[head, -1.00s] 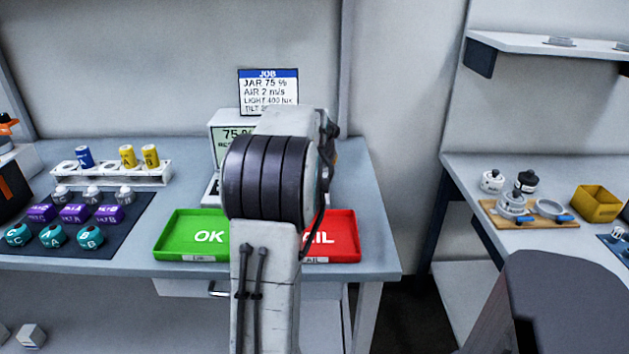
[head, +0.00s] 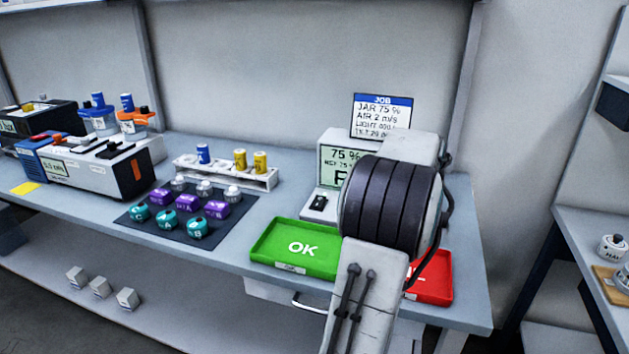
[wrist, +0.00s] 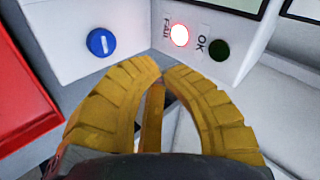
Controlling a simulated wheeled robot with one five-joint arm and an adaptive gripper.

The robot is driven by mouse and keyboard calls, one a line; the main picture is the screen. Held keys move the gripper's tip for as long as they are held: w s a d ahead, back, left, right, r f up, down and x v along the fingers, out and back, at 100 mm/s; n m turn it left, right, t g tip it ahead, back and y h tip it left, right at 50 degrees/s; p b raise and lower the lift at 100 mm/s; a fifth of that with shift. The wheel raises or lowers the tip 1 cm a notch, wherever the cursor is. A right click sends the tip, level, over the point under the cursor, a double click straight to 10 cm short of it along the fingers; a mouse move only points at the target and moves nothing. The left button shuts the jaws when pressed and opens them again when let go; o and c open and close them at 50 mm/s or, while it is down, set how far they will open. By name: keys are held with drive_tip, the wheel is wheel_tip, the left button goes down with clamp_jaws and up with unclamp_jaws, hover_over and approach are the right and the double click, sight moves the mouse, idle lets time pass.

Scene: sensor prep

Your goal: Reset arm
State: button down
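My arm stands in front of the bench in the head view and hides part of a grey-white device (head: 322,200) with a "75 %" screen (head: 342,160). My gripper is hidden behind the arm there. In the wrist view my gripper (wrist: 164,72) has its two yellow ribbed fingers brought together at the tips, with nothing seen held. Beyond the tips is the device's white housing, with a blue button (wrist: 101,42), a lit red FAIL lamp (wrist: 180,36) and a dark OK lamp (wrist: 219,50). The red tray (wrist: 25,100) lies at the left.
A green OK tray (head: 290,262) and the partly hidden red tray (head: 434,290) lie along the bench front. Left of them are a dark mat (head: 145,224) with several jars, a rack (head: 262,182) with blue and yellow vials, and instruments (head: 110,165). Another bench (head: 590,225) stands at right.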

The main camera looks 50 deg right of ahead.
drive_tip(key=w+a+n, duration=0.1)
drive_tip(key=w+a, duration=0.2)
drive_tip(key=w+a+n+t+y, duration=0.1)
drive_tip(key=w+a+n, duration=0.1)
drive_tip(key=w+a, duration=0.1)
drive_tip(key=shift+w, duration=0.5)
drive_tip(key=w+a+f+n+t+y, duration=0.1)
drive_tip(key=w+a+n, duration=0.3)
drive_tip(key=a, duration=0.4)
drive_tip(key=w+a+n+y, duration=0.2)
drive_tip(key=w+a+n, duration=0.1)
drive_tip(key=a, duration=0.6)
drive_tip(key=w+a+f+n+t+y, duration=0.1)
drive_tip(key=w+a+n, duration=0.3)
drive_tip(key=a, duration=0.4)
drive_tip(key=s+a+f+n+y, duration=0.25)
drive_tip(key=a+n, duration=0.45)
drive_tip(key=a, duration=0.8)
drive_tip(key=s+a+f+n+g+y, duration=0.2)
drive_tip(key=s+a+f+n, duration=0.2)
drive_tip(key=s+a+n, duration=0.6)
wheel_tip(320, 180, up, 14)
drive_tip(key=m+p, duration=0.1)
drive_tip(key=p, duration=1.1)
drive_tip(key=shift+w+a+m+p, duration=0.15)
drive_tip(key=shift+m+p, duration=0.25)
